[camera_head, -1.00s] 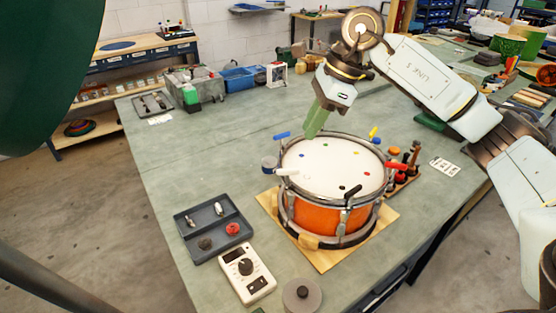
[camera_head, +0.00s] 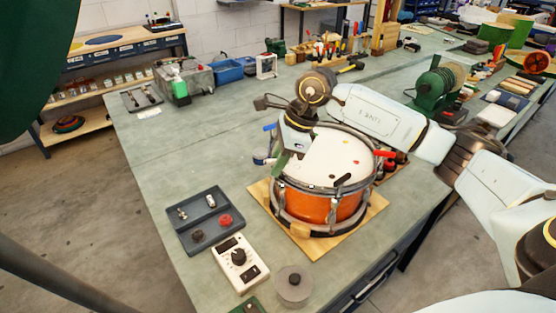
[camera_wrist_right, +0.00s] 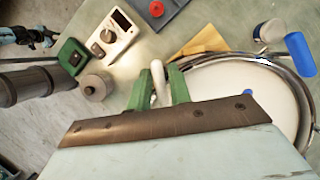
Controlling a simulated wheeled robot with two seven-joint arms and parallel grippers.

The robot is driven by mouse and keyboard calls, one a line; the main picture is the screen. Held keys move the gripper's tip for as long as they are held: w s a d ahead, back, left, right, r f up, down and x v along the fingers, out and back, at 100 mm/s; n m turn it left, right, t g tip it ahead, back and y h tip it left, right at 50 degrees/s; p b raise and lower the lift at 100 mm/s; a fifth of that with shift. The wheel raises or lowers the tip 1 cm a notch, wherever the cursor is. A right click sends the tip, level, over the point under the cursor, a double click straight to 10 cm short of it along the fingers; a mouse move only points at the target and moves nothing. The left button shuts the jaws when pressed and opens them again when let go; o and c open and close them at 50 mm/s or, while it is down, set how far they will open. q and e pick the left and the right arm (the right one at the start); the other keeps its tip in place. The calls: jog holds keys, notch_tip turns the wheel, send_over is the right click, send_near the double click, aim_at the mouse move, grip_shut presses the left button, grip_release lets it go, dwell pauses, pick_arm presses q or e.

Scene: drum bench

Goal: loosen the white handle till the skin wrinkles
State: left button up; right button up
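The orange drum (camera_head: 318,207) stands on a tan board with its white skin (camera_head: 328,160) facing up. The skin carries small coloured dots and looks smooth where it shows. My right gripper (camera_wrist_right: 159,72) is at the drum's near left rim, with its green fingers on either side of the white handle (camera_wrist_right: 158,88). Small gaps seem to show between fingers and handle, so it looks open around it. My left gripper is in neither current view.
Other handles at the rim are blue (camera_head: 269,127), red (camera_head: 384,153) and black (camera_head: 342,180). A dark tray (camera_head: 176,239), a white meter (camera_head: 240,264) and a grey round object (camera_head: 293,285) lie left and in front.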

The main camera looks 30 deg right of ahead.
grip_shut()
pick_arm(q)
jog(key=shift+s, duration=0.4)
jog(key=shift+f, duration=0.25)
pick_arm(e)
jog(key=n+b, duration=0.1)
jog(key=n, duration=0.1)
jog(key=n+g+b, duration=0.1)
jog(key=n, duration=0.1)
jog(key=shift+g+y, duration=0.3)
jog(key=n+g+b, duration=0.1)
jog(key=n, duration=0.1)
jog(key=n+g+b, duration=0.1)
jog(key=n+b, duration=0.1)
jog(key=n, duration=0.1)
jog(key=shift+r, duration=0.15)
pick_arm(q)
notch_tip(320, 180, down, 5)
jog(key=shift+w+r, duration=0.15)
pick_arm(e)
jog(key=shift+n, duration=0.4)
pick_arm(q)
jog(key=shift+a, duration=0.15)
jog(key=shift+a, duration=0.5)
pick_arm(e)
jog(key=shift+r, duration=0.1)
